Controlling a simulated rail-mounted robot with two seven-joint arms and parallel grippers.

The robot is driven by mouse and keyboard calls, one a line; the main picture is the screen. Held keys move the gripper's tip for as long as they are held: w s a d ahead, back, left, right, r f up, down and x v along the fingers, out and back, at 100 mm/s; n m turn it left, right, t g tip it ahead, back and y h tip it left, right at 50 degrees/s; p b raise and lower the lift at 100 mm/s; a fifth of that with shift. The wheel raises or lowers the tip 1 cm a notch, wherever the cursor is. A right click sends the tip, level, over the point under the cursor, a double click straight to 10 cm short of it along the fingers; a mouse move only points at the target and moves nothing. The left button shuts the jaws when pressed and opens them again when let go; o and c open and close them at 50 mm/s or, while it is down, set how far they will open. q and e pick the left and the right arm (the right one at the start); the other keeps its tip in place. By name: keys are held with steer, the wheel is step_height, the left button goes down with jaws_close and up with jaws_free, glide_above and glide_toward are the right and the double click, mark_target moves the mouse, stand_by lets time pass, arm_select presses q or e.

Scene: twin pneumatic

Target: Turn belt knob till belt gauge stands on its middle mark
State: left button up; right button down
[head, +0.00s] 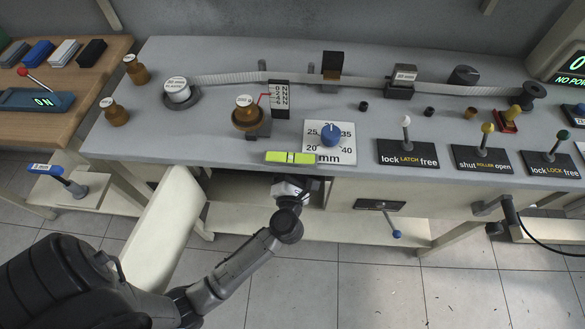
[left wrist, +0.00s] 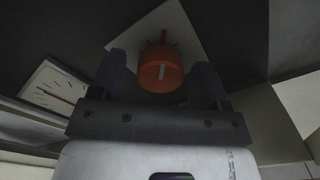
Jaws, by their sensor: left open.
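In the head view my left gripper (head: 291,190) is at the bench's front, below the top; the knob is hidden there. My right gripper is not in view.
A yellow-green level (head: 291,157) lies at the bench edge just above my gripper. A blue knob (head: 331,134) on a mm scale stands beside it. A scale marked N (head: 279,99) with a red pointer stands near the belt (head: 300,79). Labelled levers line the right front.

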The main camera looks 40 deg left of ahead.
arm_select(q)
steer(key=p+v, duration=0.2)
steer(key=v, duration=1.2)
steer(key=shift+w, duration=0.15)
